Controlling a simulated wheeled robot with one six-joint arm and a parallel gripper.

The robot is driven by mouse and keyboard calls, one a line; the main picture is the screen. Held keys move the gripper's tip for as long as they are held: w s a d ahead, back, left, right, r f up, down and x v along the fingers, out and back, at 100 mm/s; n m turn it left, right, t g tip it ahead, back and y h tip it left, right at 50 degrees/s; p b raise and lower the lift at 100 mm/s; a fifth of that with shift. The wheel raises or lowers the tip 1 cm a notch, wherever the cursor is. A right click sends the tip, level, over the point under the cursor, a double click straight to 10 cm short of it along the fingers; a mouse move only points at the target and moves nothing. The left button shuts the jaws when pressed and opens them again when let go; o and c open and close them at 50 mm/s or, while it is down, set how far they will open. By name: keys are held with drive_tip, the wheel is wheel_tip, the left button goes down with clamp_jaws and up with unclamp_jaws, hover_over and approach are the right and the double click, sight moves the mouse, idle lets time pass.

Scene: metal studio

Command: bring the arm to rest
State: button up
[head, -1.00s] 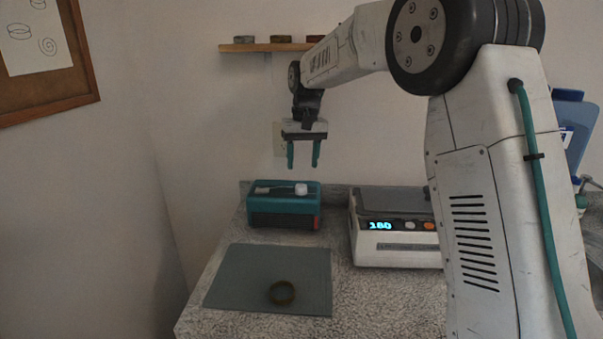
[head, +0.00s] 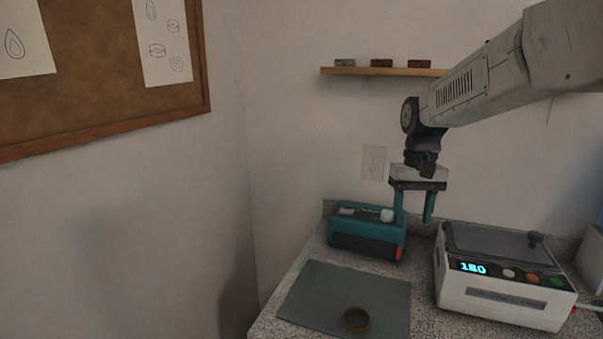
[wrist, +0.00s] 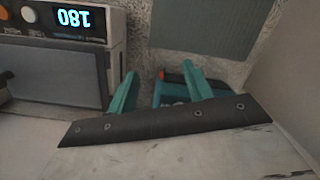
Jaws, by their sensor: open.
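My gripper (head: 414,207) hangs from my arm in the head view, fingers pointing down. Its teal fingers are apart with nothing between them. It is above the counter, in front of the back wall, between the teal box and the white device. In the wrist view my gripper (wrist: 160,90) shows its two teal fingers spread, with part of the teal box (wrist: 172,92) seen beyond them.
The teal box (head: 368,235) has a white knob on top. A white device (head: 505,300) with a lid reads 180. A brown ring (head: 356,319) lies on a grey mat (head: 330,294). A wall shelf (head: 385,71) holds three small blocks. A corkboard (head: 100,70) hangs left.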

drive_tip(key=s+d+t, duration=0.1)
drive_tip(key=s+t, duration=0.1)
drive_tip(key=s, duration=3)
drive_tip(key=shift+s+f+t, duration=0.15)
drive_tip(key=shift+s+t, duration=0.15)
drive_tip(key=shift+d, duration=0.1)
